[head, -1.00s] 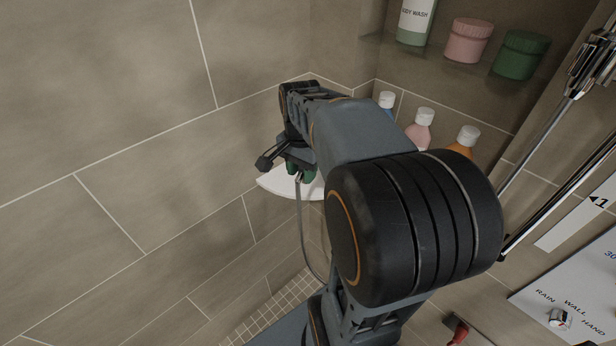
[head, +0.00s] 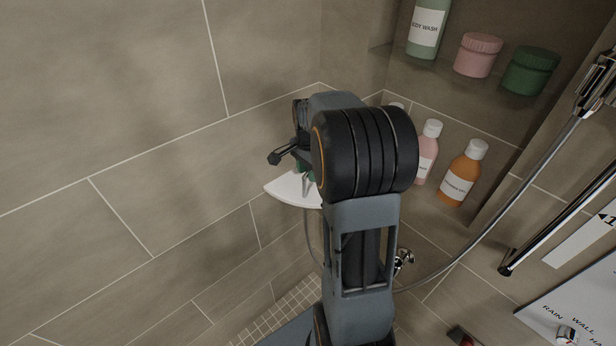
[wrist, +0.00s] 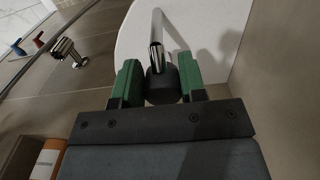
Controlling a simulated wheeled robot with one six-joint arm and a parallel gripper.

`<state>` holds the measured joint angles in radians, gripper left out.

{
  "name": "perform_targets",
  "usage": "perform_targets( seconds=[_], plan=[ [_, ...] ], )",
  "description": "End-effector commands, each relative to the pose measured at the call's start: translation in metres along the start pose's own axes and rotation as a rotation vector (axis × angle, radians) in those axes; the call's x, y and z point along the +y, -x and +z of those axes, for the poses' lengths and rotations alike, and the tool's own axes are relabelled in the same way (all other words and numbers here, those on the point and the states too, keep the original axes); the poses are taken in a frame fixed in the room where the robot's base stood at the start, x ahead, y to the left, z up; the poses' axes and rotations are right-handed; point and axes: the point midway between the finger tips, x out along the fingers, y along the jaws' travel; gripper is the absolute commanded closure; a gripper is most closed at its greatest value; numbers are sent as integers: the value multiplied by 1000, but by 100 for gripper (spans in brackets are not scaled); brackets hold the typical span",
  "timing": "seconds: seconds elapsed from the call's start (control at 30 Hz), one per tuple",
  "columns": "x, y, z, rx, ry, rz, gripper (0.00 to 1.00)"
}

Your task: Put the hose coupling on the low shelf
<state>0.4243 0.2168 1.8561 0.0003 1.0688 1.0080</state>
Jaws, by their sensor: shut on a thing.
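The low shelf (head: 287,189) is a white quarter-round corner shelf in the head view, partly hidden by my arm. In the wrist view the shelf (wrist: 205,22) fills the area beyond my fingers. The hose coupling (wrist: 157,58) has a chrome end and a dark body, with a pale hose leading away from it. My gripper (wrist: 160,74) has green pads on both sides of the dark body and is shut on it. In the head view my gripper (head: 303,166) is at the shelf, mostly hidden. I cannot tell whether the coupling touches the shelf.
Tiled walls meet behind the shelf. A pink bottle (head: 428,155) and an orange bottle (head: 461,175) stand in the right niche, with a pink jar (head: 478,55) and green jar (head: 531,71) above. A grey hose (head: 480,235) loops at the right past a chrome fitting (head: 403,261).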

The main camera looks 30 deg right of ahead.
Motion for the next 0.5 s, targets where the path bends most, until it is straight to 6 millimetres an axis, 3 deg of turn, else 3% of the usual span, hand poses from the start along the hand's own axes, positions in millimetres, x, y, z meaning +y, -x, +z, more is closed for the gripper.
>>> perform_targets(
  seconds=[0.17,0.5],
  plan=[
    [-5,-7,-3,0,1,1,90],
    [-8,-41,-5,-1,1,1,90]
  ],
)
